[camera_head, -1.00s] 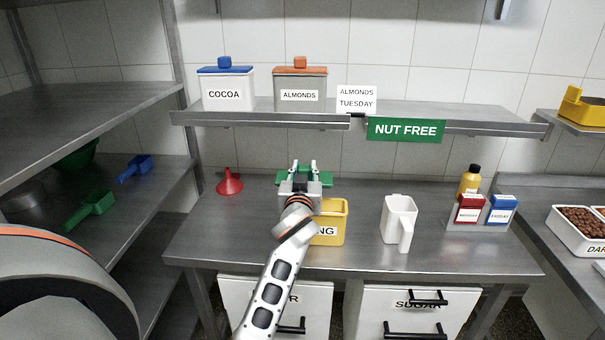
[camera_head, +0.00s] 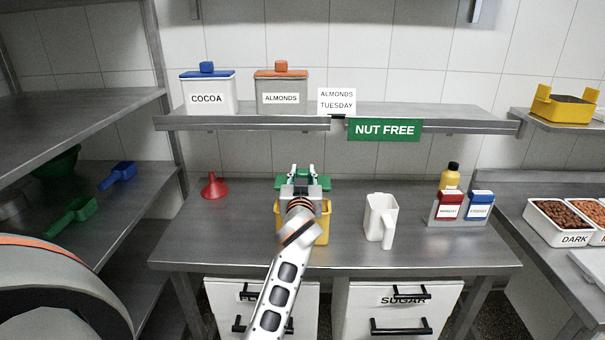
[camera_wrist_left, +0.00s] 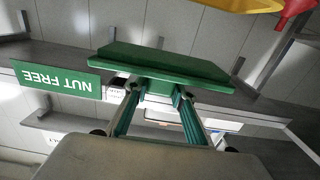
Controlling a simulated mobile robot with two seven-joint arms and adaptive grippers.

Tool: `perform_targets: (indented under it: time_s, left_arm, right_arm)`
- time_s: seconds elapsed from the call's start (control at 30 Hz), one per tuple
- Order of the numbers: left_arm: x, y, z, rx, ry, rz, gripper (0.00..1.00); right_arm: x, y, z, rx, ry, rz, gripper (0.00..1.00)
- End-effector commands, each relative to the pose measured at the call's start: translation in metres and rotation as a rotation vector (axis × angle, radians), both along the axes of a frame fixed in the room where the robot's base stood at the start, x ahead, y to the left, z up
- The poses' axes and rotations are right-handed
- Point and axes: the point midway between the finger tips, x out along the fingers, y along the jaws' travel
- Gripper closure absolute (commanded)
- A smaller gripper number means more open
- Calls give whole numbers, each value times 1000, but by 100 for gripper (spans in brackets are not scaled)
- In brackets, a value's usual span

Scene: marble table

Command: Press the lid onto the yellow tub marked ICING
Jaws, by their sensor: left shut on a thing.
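The yellow tub (camera_head: 323,226) stands on the steel table, mostly hidden behind my left arm; its label is covered. My left gripper (camera_head: 302,172) is shut on the knob of a green lid (camera_head: 283,184) and holds it up around the tub's back side. In the left wrist view the green lid (camera_wrist_left: 160,66) sits across the fingertips (camera_wrist_left: 160,92), its knob between them. A yellow piece (camera_wrist_left: 240,4), likely the tub, shows at the top edge, apart from the lid. My right gripper is out of view.
A red funnel (camera_head: 214,187) stands left of the tub, a white jug (camera_head: 379,220) right of it. A shelf (camera_head: 300,122) with a NUT FREE sign (camera_head: 384,130) runs above.

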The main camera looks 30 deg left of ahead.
Motion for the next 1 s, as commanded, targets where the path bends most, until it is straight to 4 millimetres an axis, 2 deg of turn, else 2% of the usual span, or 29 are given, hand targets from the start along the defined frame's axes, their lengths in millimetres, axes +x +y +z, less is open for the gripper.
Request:
perform_targets:
  time_s: [0.13,0.37,0.5,0.7,1.0]
  left_arm:
    - [0,0,-15,-1,1,1,92]
    - [0,0,-36,-1,1,0,92]
    - [0,0,-46,-1,1,0,92]
    - [0,0,-53,0,0,0,92]
    - [0,0,-52,0,0,0,92]
  right_arm:
    - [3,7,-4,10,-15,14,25]
    - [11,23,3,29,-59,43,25]
    - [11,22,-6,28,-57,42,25]
    - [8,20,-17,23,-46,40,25]
    - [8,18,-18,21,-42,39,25]
